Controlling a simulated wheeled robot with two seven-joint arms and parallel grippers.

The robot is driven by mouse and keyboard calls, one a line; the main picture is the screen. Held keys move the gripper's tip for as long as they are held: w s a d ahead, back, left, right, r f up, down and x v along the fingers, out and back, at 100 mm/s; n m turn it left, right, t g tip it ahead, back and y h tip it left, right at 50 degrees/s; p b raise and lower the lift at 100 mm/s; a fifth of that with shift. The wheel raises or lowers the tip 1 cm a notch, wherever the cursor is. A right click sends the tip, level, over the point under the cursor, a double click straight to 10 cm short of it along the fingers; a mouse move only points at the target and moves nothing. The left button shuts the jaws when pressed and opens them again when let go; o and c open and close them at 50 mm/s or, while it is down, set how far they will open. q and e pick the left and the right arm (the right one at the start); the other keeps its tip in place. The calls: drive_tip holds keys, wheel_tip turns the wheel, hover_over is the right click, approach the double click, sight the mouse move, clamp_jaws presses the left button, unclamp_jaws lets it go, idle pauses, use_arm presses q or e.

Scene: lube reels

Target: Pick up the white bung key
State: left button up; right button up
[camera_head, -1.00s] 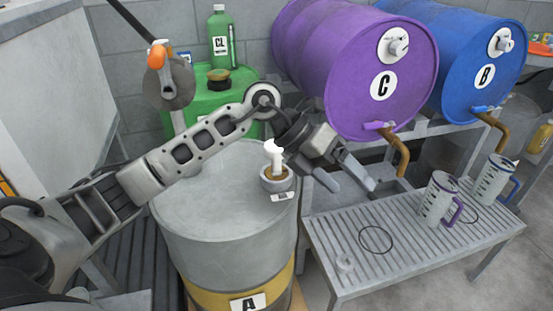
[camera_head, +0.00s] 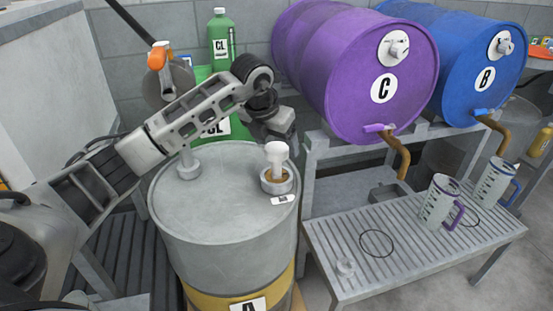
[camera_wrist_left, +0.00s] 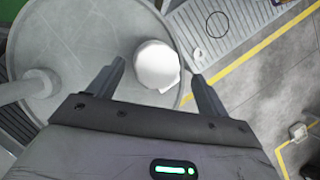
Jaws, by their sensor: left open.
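The white bung key (camera_head: 276,157) stands upright in a round grey fitting with a brownish inside (camera_head: 279,184), on top of the grey drum A (camera_head: 215,215). My left gripper (camera_head: 272,128) is just above and behind the key in the head view, and its fingertips are hard to make out there. In the left wrist view the gripper is open, with the white top of the key (camera_wrist_left: 157,66) between and slightly beyond the fingertips. I see no contact. My right gripper is not in view.
A purple drum C (camera_head: 335,65) and a blue drum B (camera_head: 460,60) lie on a rack at right. Two measuring jugs (camera_head: 438,200) stand on the slatted bench (camera_head: 330,240).

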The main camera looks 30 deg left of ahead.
sight(276, 148)
use_arm(q)
drive_tip(key=x, duration=0.5)
drive_tip(key=shift+w+a+f, duration=0.1)
drive_tip(key=shift+a+f, duration=0.05)
drive_tip(key=shift+f, duration=0.15)
drive_tip(key=shift+c, duration=0.4)
drive_tip(key=c, duration=1)
drive_tip(key=shift+r, duration=0.15)
